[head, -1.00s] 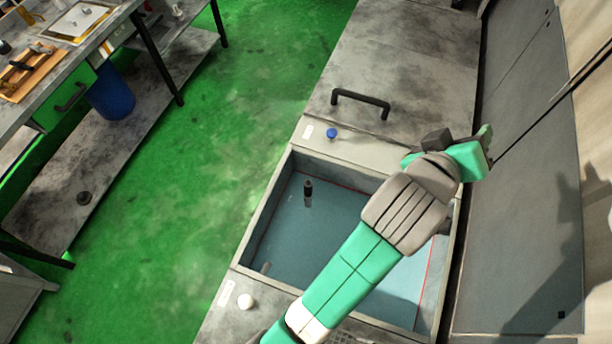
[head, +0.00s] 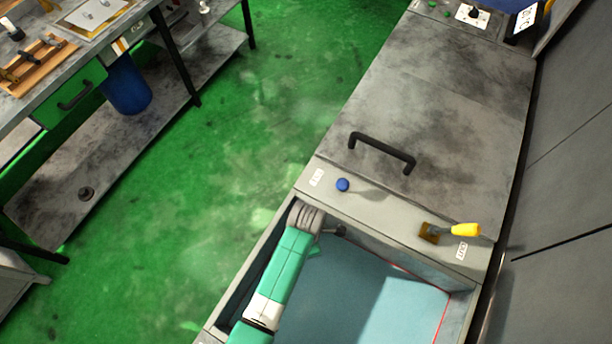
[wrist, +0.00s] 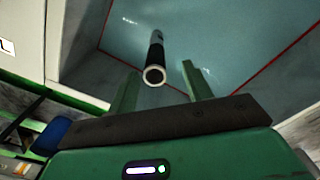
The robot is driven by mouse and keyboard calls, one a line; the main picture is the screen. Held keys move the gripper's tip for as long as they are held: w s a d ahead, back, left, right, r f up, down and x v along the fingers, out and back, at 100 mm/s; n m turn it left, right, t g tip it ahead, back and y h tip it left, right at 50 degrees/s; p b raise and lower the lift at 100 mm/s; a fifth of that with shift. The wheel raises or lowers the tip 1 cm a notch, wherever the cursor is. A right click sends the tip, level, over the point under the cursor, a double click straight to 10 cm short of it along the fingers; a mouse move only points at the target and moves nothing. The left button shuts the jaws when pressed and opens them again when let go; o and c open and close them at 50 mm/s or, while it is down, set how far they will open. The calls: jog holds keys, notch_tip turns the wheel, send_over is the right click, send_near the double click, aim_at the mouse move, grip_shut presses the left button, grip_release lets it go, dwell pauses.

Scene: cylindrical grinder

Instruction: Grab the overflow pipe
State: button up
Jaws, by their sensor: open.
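The overflow pipe (wrist: 156,55) is a slim tube with a black upper part and a pale open rim. It stands in the blue-green coolant tank (wrist: 215,35), which also shows in the head view (head: 365,300). My gripper (wrist: 160,68) is open, its two green fingers pointing into the tank. In the wrist view the pipe's rim appears between the fingers, nearer the left one. I see no contact, and the depth between them is hard to judge. In the head view my arm reaches over the tank's left wall, and I cannot make out the pipe there.
A grey lid with a black handle (head: 382,152) lies beyond the tank. A blue knob (head: 342,185) and a yellow-handled lever (head: 464,230) sit on the ledge between. Grey cabinet panels (head: 575,200) border the right. Green floor separates the tank from a workbench (head: 75,55) at left.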

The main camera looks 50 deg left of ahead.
jog(key=f, duration=0.5)
jog(key=shift+w+a, duration=0.1)
jog(key=shift+a, duration=0.2)
grip_shut()
